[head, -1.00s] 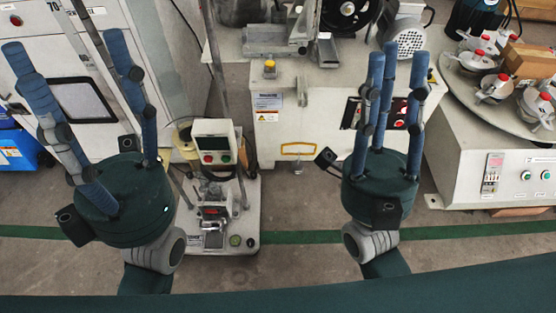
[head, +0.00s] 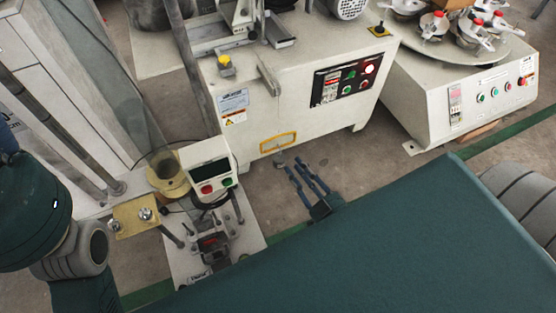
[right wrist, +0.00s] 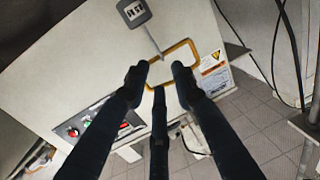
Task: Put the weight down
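A small dark grey block (right wrist: 134,12) with pale lettering on a thin rod shows in the right wrist view; it may be the weight, but I cannot be sure. The rod reaches down toward the gap between my right fingertips (right wrist: 160,76), with no clear contact. In the head view, my right gripper (head: 293,168) is low in front of the white machine, its fingers apart. A small grey thing (head: 280,158) sits by its tips.
The white machine (head: 290,105) with a yellow frame (head: 278,146) stands ahead. A small tester (head: 208,170) stands to the left, beside a yellow plate (head: 135,215). A round-topped machine (head: 480,85) stands at right. Some floor (head: 360,170) between the machines is clear.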

